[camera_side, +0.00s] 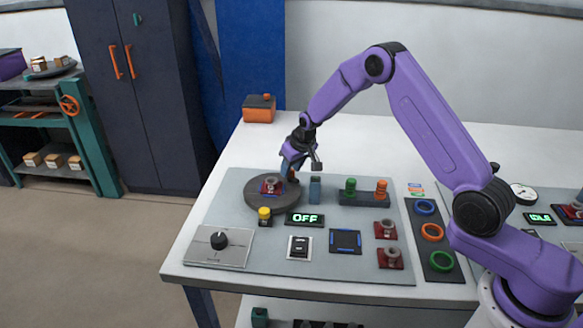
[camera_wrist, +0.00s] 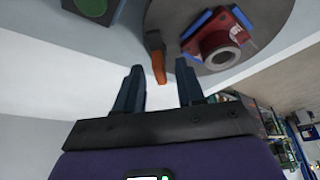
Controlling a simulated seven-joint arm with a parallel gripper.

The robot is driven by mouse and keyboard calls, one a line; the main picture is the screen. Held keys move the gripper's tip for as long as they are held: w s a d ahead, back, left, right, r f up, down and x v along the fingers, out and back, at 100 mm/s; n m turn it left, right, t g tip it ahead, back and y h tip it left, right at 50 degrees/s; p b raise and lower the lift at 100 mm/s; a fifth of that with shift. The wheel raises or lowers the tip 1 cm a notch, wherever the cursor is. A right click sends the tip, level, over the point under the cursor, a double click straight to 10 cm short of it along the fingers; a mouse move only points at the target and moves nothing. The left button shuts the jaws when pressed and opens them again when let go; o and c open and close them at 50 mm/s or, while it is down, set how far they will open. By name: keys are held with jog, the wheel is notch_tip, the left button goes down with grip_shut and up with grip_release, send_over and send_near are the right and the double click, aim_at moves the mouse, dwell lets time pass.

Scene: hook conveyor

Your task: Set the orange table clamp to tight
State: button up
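The orange table clamp, a small upright lever (camera_wrist: 158,66), shows in the wrist view beside the rim of the round grey turntable (camera_wrist: 215,70). In the side view, its orange part (camera_side: 292,177) is mostly hidden by my gripper (camera_side: 288,164) at the turntable's back right edge. In the wrist view my gripper (camera_wrist: 160,70) is open, with the lever between the lines of its two fingertips. I cannot tell whether they touch it. A red flanged part (camera_wrist: 218,40) sits between blue jaws on the turntable (camera_side: 262,204).
A blue-grey block (camera_side: 315,189) stands close right of my gripper. Beyond it are green and orange knobs (camera_side: 366,190) on a dark base.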

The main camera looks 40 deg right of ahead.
jog(key=shift+f, duration=0.1)
grip_shut()
jog(key=shift+m, duration=0.4)
jog(key=m+h, duration=0.1)
jog(key=m, duration=0.3)
jog(key=shift+a+f+h, duration=0.1)
jog(key=shift+a+h, duration=0.1)
jog(key=shift+h, duration=0.2)
jog(key=m+g+h, duration=0.1)
jog(key=m, duration=0.3)
jog(key=shift+a, duration=0.1)
jog(key=m+g, duration=0.1)
jog(key=m, duration=0.1)
jog(key=m+h, duration=0.1)
jog(key=m, duration=0.1)
jog(key=shift+w+m+g, duration=0.15)
jog(key=shift+m+g, duration=0.25)
jog(key=m, duration=0.2)
jog(key=m+g, duration=0.1)
jog(key=m, duration=0.1)
jog(key=shift+w+a+f+g+h, duration=0.1)
jog(key=shift+g+h, duration=0.2)
jog(key=shift+m, duration=0.3)
